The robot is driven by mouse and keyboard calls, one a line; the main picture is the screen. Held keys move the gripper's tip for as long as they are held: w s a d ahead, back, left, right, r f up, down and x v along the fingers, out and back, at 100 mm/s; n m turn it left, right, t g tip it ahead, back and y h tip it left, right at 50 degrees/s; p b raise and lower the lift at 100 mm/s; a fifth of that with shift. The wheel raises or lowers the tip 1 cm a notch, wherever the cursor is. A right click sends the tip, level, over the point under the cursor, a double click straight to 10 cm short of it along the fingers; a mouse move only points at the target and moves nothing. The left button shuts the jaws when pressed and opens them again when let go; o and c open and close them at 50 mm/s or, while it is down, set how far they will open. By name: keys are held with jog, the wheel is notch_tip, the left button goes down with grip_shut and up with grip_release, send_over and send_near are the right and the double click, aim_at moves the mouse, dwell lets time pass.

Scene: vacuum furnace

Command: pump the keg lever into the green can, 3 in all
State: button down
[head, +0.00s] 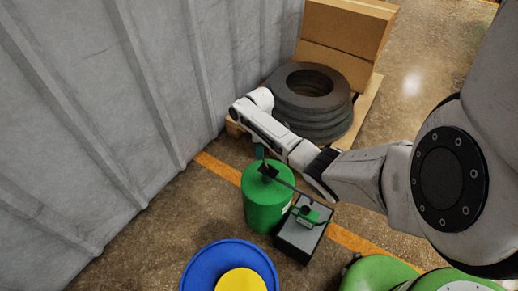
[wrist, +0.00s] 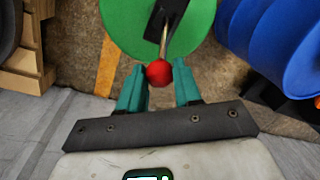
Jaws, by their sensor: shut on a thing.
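The green keg (head: 267,202) stands upright on the floor near the middle of the head view. Its round green top (wrist: 120,18) shows at the top of the wrist view. A black pump part (head: 268,171) sits on it, with a thin dark spout running right. The lever's rod (wrist: 163,38) ends in a red knob (wrist: 159,71). My gripper (wrist: 160,72), with teal fingers, is shut on this knob; in the head view, my gripper (head: 261,153) is above the keg's back edge. The green can (head: 310,213) stands on a grey block beside the keg, under the spout's end.
A blue drum with a yellow top (head: 230,268) stands in front. Stacked tyres (head: 312,92) and cardboard boxes (head: 345,35) are on a pallet behind. A grey ribbed wall (head: 110,120) closes the left side. Green rounded shapes (head: 380,272) are at lower right.

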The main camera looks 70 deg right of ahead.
jog(key=shift+s+a+r, duration=0.1)
jog(key=s+t+p, duration=0.1)
jog(key=p, duration=0.1)
jog(key=r+t+p, duration=0.1)
jog(key=p, duration=0.1)
jog(key=shift+s+a, duration=0.3)
jog(key=shift+s, duration=0.05)
jog(key=s+t+p, duration=0.1)
jog(key=s+t+h+p, duration=0.1)
jog(key=p, duration=0.1)
jog(key=shift+s+a+t, duration=0.1)
jog(key=shift+a+t, duration=0.1)
jog(key=shift+t, duration=0.1)
jog(key=s+t, duration=0.2)
jog(key=shift+s+a+f+t+h, duration=0.2)
jog(key=shift+f+t+h, duration=0.1)
jog(key=shift+f+h, duration=0.1)
jog(key=shift+s+a+f+n+t+h+b, duration=0.15)
jog(key=shift+s+f+t+b, duration=0.1)
jog(key=shift+s+t+b, duration=0.45)
jog(key=shift+s+a+f+n+t+h+b, duration=0.15)
jog(key=shift+s+t+b, duration=0.25)
jog(key=shift+b, duration=0.45)
jog(key=shift+s+a+f+t+b, duration=0.15)
jog(key=shift+s+f+t+b, duration=0.15)
jog(key=shift+s+t+b, duration=0.35)
jog(key=shift+s+f+g, duration=0.1)
jog(key=shift+s+g, duration=0.05)
jog(key=shift+g, duration=0.1)
